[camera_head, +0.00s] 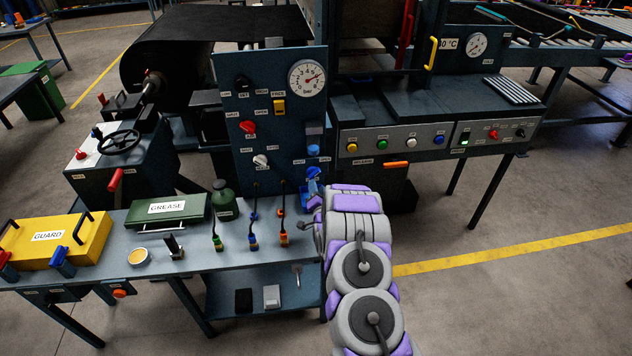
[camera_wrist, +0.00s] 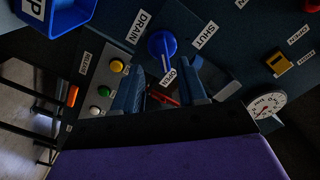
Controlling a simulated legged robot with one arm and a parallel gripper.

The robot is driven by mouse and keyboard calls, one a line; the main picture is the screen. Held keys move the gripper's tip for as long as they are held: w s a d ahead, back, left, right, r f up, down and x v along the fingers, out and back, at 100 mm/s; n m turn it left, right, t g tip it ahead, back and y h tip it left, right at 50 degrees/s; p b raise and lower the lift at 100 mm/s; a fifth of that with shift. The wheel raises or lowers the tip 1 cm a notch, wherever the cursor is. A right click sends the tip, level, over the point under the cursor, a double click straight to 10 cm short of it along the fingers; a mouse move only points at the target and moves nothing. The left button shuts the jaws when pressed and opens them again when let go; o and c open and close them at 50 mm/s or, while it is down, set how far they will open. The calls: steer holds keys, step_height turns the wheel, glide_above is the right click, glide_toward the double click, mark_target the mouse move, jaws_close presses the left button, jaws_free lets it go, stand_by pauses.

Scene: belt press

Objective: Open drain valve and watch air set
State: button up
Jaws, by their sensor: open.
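Contact is not clear. In the head view a blue knob (camera_head: 313,151) shows at the panel's lower right, just above my arm, which hides most of the gripper. The round white gauge (camera_head: 307,78) with a red needle is at the panel's top right; it also shows in the wrist view (camera_wrist: 266,105).
A yellow switch (camera_head: 279,106), a red knob (camera_head: 247,127) and a white knob (camera_head: 261,161) share the panel. A blue bin (camera_wrist: 62,12) is close by. Several plugs on leads stand on the bench (camera_head: 190,262). A button console (camera_head: 430,143) is to the right.

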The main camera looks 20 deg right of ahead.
steer(key=p+v, duration=0.1)
steer(key=v, duration=1)
steer(key=shift+s+p, duration=0.25)
steer(key=shift+p, duration=0.1)
steer(key=shift+a+r, duration=0.1)
steer(key=shift+r, duration=0.05)
steer(key=w+a+r+n+g+y, duration=0.2)
steer(key=a+r+n+g+y, duration=0.15)
steer(key=a+r, duration=0.25)
steer(key=s+a+r+n+g+y, duration=0.1)
steer(key=s+a+r+n+g, duration=0.3)
steer(key=s+a+r+g, duration=0.3)
steer(key=s+a+r+n+g, duration=0.1)
steer(key=s+a+r+g, duration=0.1)
steer(key=s, duration=1.1)
steer(key=s+a+r+n+g, duration=0.1)
steer(key=s+r, duration=0.6)
steer(key=s, duration=0.7)
steer(key=s+a+r+n+g, duration=0.2)
steer(key=s+r+g, duration=0.3)
steer(key=s, duration=0.8)
steer(key=shift+s+a+n+g, duration=0.3)
steer(key=shift+a+n+g, duration=0.05)
steer(key=shift+n, duration=0.1)
